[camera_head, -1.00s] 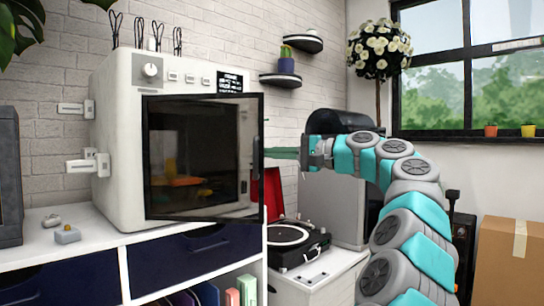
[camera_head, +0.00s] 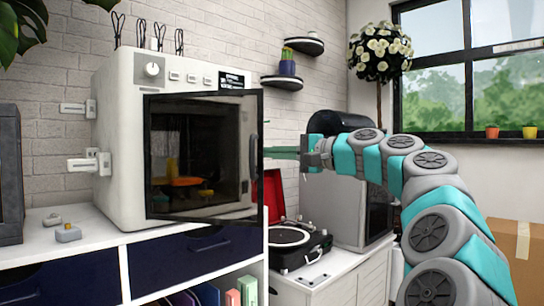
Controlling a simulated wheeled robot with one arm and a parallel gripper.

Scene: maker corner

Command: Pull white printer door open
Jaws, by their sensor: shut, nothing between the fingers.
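The white printer (camera_head: 120,150) stands on the cabinet at the left. Its dark-framed glass door (camera_head: 205,215) is ajar, hinged at the left, with its right edge swung out toward me. An orange object (camera_head: 185,181) shows inside, through the glass. My gripper (camera_head: 272,154) comes in from the right, at about mid-height of the door's free edge. Its thin green fingers are shut and hold nothing. The fingers reach the door's right edge in the picture, and their tips may be hidden behind it. I cannot tell whether they touch the door.
A record player (camera_head: 290,240) with a red lid sits on a lower white cabinet (camera_head: 345,285), right of the printer. A grey box-shaped unit (camera_head: 335,212) stands behind it. Small grey parts (camera_head: 68,233) lie on the cabinet top. A cardboard box (camera_head: 520,255) is at the right.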

